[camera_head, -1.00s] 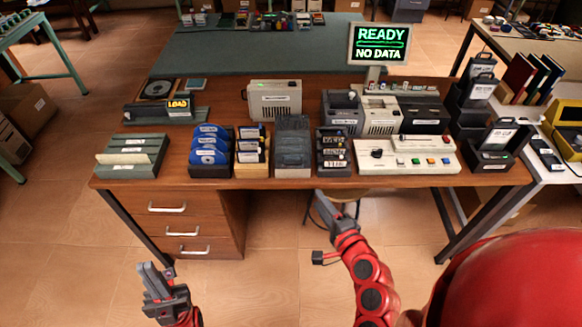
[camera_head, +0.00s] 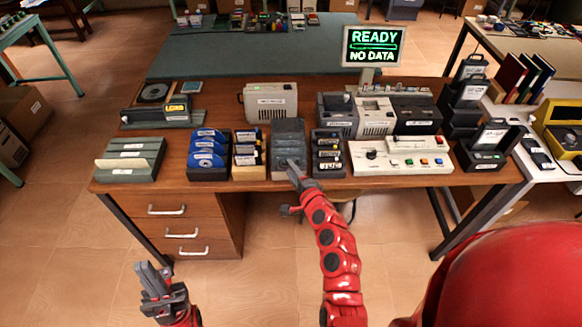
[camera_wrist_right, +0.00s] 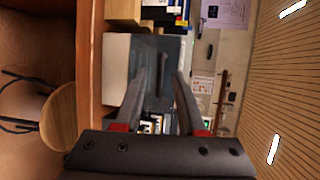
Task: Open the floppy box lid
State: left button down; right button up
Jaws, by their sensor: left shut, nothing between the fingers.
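The floppy box (camera_head: 288,137) is a dark grey box near the front edge of the desk, between the racks of floppies. Its lid looks closed. In the right wrist view the box (camera_wrist_right: 172,52) appears as a dark grey face with a raised bar (camera_wrist_right: 163,74) on it. My right gripper (camera_head: 293,167) is at the front of the box. Its two fingers (camera_wrist_right: 156,88) are spread, with the box ahead of them and nothing visibly held. Contact cannot be told. My left gripper (camera_head: 149,270) is shut and empty, low in front of the drawers.
A rack of blue floppies (camera_head: 208,170) and a yellow rack (camera_head: 249,165) stand left of the box. A dark cartridge rack (camera_head: 329,170) stands close on its right. A white control panel (camera_head: 400,173) is further right. The wooden desk (camera_head: 226,112) has bare space behind the racks.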

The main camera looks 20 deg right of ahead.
jog(key=shift+w+f, duration=0.1)
jog(key=shift+w, duration=0.3)
grip_shut()
dwell(1.3)
